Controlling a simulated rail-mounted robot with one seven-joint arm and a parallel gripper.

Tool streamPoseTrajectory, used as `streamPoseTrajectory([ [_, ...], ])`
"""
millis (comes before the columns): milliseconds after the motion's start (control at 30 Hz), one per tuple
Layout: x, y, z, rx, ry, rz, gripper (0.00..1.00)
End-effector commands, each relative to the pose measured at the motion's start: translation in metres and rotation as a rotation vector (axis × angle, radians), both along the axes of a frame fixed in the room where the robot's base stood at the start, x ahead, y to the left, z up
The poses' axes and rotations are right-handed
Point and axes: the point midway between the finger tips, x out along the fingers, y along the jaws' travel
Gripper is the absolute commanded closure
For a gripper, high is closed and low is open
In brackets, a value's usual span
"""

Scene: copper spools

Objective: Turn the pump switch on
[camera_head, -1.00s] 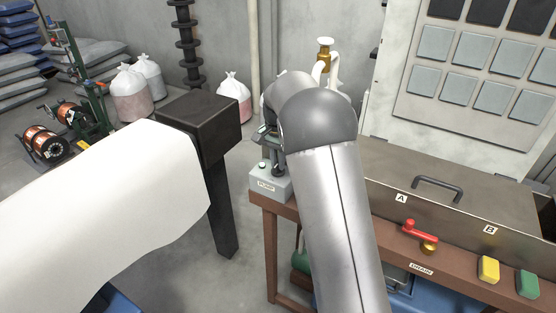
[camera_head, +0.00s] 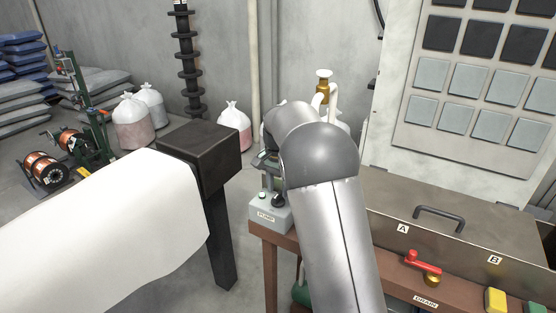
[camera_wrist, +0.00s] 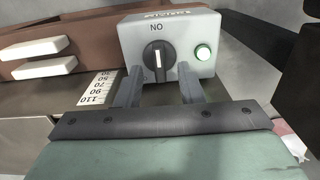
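The pump switch is a pale grey box (camera_head: 268,215) with a PUMP label, on the left end of the brown bench in the head view. In the wrist view the box (camera_wrist: 185,40) appears upside down. It has a black rotary knob (camera_wrist: 158,62) with a white mark pointing along the picture's vertical, towards the inverted ON lettering. My gripper (camera_wrist: 160,84) is open, with one finger on each side of the knob and small gaps visible. My arm hides most of the gripper in the head view.
A steel lidded box (camera_head: 450,215) marked A and B stands right of my arm. A red drain handle (camera_head: 422,262) and a yellow block (camera_head: 495,300) are on the bench front. A dark post (camera_head: 222,240) stands left of the bench. A white-marked scale (camera_wrist: 97,88) lies near the fingers.

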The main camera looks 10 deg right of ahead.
Motion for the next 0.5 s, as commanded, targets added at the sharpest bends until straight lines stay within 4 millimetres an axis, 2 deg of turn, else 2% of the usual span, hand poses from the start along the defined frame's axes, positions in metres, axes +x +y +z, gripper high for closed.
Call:
streamPoseTrajectory([
  [500,0.001,0.0,0.122,-0.001,-0.006,0.0,0.65],
])
